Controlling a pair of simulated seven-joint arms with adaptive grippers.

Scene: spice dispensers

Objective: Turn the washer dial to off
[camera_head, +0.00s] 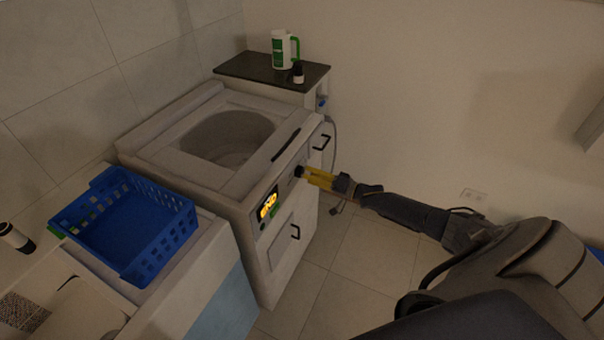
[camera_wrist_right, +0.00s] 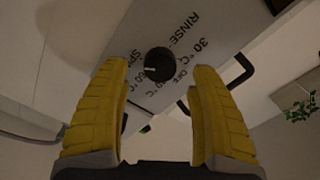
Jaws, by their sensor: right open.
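The washer (camera_head: 266,154) is a white top-opening machine with a front control panel. Its round black dial (camera_wrist_right: 158,64) shows in the wrist view on a grey panel printed with RINSE, SPIN, OFF and temperatures. The dial's white mark points left in that view. My right gripper (camera_wrist_right: 158,75) is open, its yellow fingers on either side of the dial; whether they touch it I cannot tell. In the head view the right gripper (camera_head: 305,177) is at the washer's front panel, with the black dial (camera_head: 299,171) at its tips. My left gripper is not in view.
A blue basket (camera_head: 130,222) stands on the counter to the left. The floor is clear.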

